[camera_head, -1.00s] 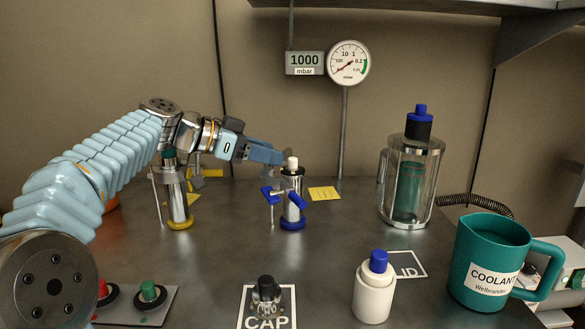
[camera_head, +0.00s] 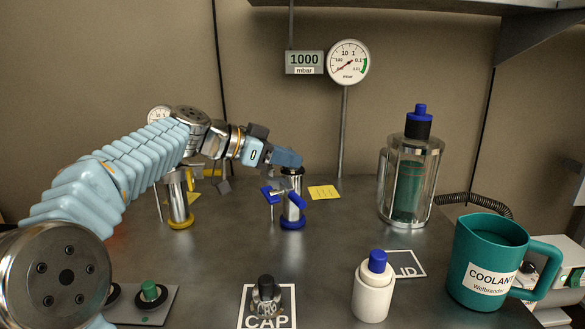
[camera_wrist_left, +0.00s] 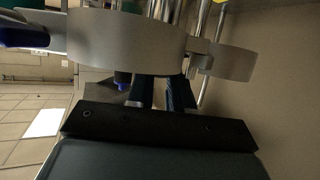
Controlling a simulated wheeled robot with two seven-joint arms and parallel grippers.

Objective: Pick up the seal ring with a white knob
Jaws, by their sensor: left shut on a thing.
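My left gripper (camera_head: 289,160) is shut at the top of the metal post with blue valve handles and a blue foot (camera_head: 292,212). The white knob of the seal ring is hidden behind the gripper in the head view, at the post's top. The ring itself cannot be made out. In the left wrist view, my dark fingers (camera_wrist_left: 160,95) are close together, and what lies between them is not clear. My right gripper is not in view.
A post with a yellow foot (camera_head: 180,213) stands under my left arm. A glass vessel with a blue-topped cap (camera_head: 409,185), a white bottle (camera_head: 373,292), a teal coolant jug (camera_head: 490,265) and a dark-knobbed piece (camera_head: 266,293) stand on the bench.

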